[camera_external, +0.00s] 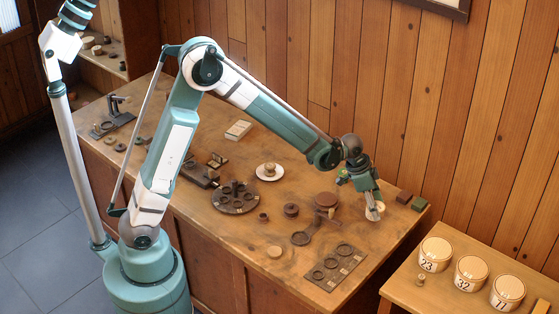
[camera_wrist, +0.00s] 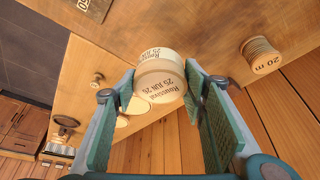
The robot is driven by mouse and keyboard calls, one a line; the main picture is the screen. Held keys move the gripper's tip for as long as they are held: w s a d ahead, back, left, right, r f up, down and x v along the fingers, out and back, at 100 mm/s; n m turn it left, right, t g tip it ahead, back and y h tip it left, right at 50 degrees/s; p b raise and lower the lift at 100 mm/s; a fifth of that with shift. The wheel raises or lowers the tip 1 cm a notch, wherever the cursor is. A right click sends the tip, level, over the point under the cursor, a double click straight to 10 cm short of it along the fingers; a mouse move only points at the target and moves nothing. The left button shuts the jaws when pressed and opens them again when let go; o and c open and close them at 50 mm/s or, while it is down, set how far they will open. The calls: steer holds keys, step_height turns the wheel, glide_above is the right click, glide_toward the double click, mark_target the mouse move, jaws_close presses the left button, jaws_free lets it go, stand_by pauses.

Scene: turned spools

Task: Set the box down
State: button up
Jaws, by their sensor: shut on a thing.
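The box (camera_wrist: 158,88) is a small, round, pale wooden box with dark lettering that reads "Roasted 25 JUN 25". In the wrist view it sits between the two green pads of my gripper (camera_wrist: 160,92), which is shut on it. In the external view my gripper (camera_external: 372,206) points down at the right end of the workbench (camera_external: 345,262), with the pale box (camera_external: 375,213) at its tips. I cannot tell whether the box touches the bench top. The pads hide parts of the box's sides.
A dark plate with rings (camera_external: 335,268) lies at the front. A side table holds numbered pots (camera_external: 471,273). A "20 m" spool (camera_wrist: 261,55) shows.

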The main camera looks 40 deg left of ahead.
steer(key=w+a+n, duration=0.1)
steer(key=w+a, duration=0.5)
steer(key=a, duration=0.7)
steer(key=w+a+n, duration=0.1)
steer(key=w+a, duration=0.5)
steer(key=a, duration=0.7)
steer(key=w+a+n+y, duration=0.1)
steer(key=w+a, duration=0.6)
steer(key=a, duration=0.6)
steer(key=shift+a+r+n+t, duration=0.15)
steer(key=shift+a+n+t, duration=0.15)
steer(key=shift+a+t, duration=0.1)
steer(key=shift+w, duration=0.1)
steer(key=shift+d+f+b, duration=0.1)
steer(key=shift+f+b, duration=0.25)
steer(key=shift+f, duration=2.75)
steer(key=shift+f, duration=1.9)
steer(key=shift+f, duration=0.2)
steer(key=o, duration=0.8)
